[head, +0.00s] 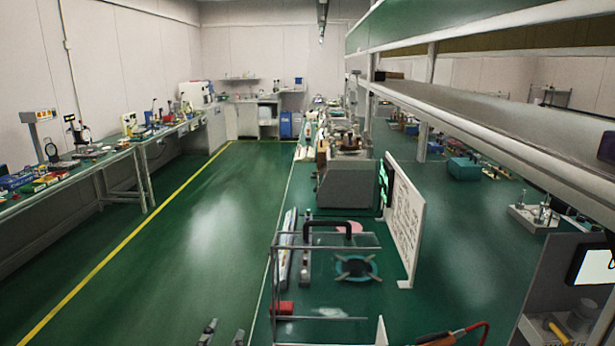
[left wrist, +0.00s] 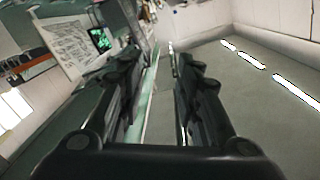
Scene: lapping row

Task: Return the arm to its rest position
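My left gripper (head: 223,334) shows only by its two fingertips at the bottom edge of the head view, over the green floor just left of the bench. In the left wrist view, my left gripper (left wrist: 158,65) has its two dark fingers apart with nothing between them. The bench edge and floor show through the gap. It touches nothing that I can see. The rest of the left arm is hidden below the head view. My right gripper is in neither view.
A wire-frame stand (head: 325,318) and a white board (head: 405,215) stand on the near bench, with a grey machine (head: 345,185) behind. A long shelf (head: 480,105) overhangs at right. The green aisle (head: 205,225) is clear; a cluttered bench (head: 105,158) runs along the left wall.

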